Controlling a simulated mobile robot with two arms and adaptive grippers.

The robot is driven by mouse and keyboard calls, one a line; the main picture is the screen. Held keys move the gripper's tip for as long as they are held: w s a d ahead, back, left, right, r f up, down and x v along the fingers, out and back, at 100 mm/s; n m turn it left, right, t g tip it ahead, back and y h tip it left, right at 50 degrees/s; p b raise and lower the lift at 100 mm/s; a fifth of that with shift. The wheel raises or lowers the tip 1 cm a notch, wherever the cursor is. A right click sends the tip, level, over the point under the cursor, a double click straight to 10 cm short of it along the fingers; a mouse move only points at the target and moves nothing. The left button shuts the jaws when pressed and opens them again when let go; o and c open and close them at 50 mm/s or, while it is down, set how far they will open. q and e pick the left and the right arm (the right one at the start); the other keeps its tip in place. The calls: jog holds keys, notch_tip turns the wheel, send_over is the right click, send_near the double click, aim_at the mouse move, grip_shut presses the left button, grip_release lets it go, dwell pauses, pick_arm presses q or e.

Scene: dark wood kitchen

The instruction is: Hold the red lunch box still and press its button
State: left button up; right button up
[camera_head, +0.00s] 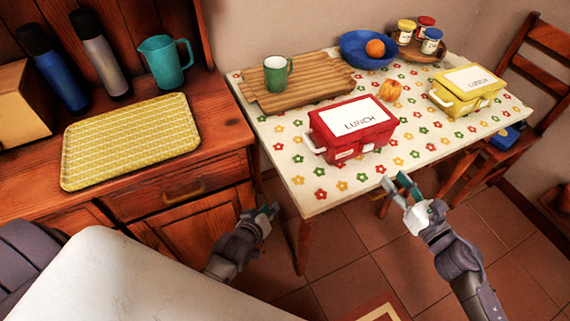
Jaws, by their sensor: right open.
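The red lunch box (385,130) sits shut on the flowered table, near its front edge. Its white lid label reads LUNCH, a white handle is on its left side, and small pale parts show on its front. I cannot tell which part is the button. My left gripper (269,212) is low, in front of the table's left end, apart from the box; its finger opening is unclear. My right gripper (402,187) is open and empty by the table's front edge, to the right of and nearer than the red box. Neither gripper touches the box.
A yellow lunch box (476,103) stands right on the table (310,185). Behind are a wooden board (325,82) with a green mug (276,74), a blue bowl (352,50), a peach (390,90) and jars. A wooden counter (222,125) is left, a chair (545,95) right.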

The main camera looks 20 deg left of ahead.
pick_arm(q)
notch_tip(320, 180, up, 10)
jog(key=w+a+n+t, duration=0.2)
jog(key=w, duration=0.1)
jog(key=s+d+r+n, duration=0.2)
jog(key=d+r+n, duration=0.4)
jog(key=r, duration=0.6)
jog(key=shift+m, duration=0.6)
jog(key=x, duration=0.9)
jog(key=d+x, duration=0.1)
jog(key=x, duration=0.3)
jog(key=shift+w+r, duration=0.2)
jog(key=shift+w, duration=0.05)
grip_shut()
pick_arm(e)
jog(key=shift+c, duration=0.4)
jog(key=shift+s+d, duration=0.15)
jog(key=shift+c, duration=1.2)
jog(key=shift+n, duration=0.9)
jog(key=shift+v, duration=2.3)
grip_shut()
